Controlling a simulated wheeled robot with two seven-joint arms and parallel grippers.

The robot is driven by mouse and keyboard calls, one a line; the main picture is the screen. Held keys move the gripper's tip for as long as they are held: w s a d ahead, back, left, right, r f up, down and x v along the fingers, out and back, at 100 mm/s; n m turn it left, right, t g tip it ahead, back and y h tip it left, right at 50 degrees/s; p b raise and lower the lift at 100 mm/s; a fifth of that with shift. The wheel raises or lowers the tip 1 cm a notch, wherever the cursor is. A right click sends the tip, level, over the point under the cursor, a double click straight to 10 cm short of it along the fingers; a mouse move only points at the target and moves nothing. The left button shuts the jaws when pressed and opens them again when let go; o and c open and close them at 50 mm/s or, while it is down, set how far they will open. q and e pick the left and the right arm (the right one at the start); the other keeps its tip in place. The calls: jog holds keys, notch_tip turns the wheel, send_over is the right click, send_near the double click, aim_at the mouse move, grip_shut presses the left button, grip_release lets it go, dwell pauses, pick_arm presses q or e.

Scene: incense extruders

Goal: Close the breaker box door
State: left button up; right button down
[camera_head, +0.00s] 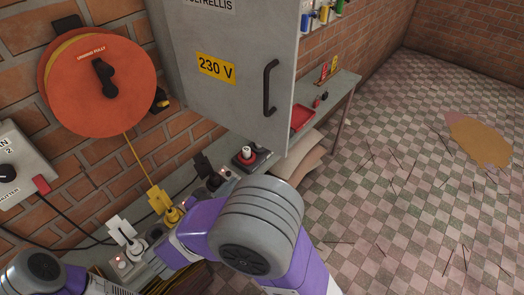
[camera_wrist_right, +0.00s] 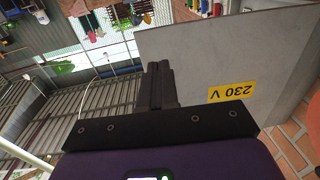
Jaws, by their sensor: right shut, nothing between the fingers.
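The grey breaker box door (camera_head: 235,100) fills the upper middle of the head view. Its face has a yellow 230 V label (camera_head: 215,67) and a dark bar handle (camera_head: 269,88) near the right edge. The door (camera_wrist_right: 225,50) also shows in the right wrist view, with the label upside down, behind and right of my right gripper (camera_wrist_right: 158,68). The fingers are shut and empty; I see no clear contact with the door.
A red cable reel (camera_head: 78,85) and a switch box (camera_head: 15,172) hang on the brick wall at left. A narrow bench (camera_head: 338,92) runs below the door, with plugs, switches and a red tray (camera_head: 301,117). The tiled floor (camera_head: 400,130) at right is mostly open.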

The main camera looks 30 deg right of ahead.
aim_at(269, 147)
jog(key=b+x, duration=0.1)
jog(key=x, duration=1.2)
jog(key=shift+w+d, duration=0.15)
jog(key=shift+d, duration=0.05)
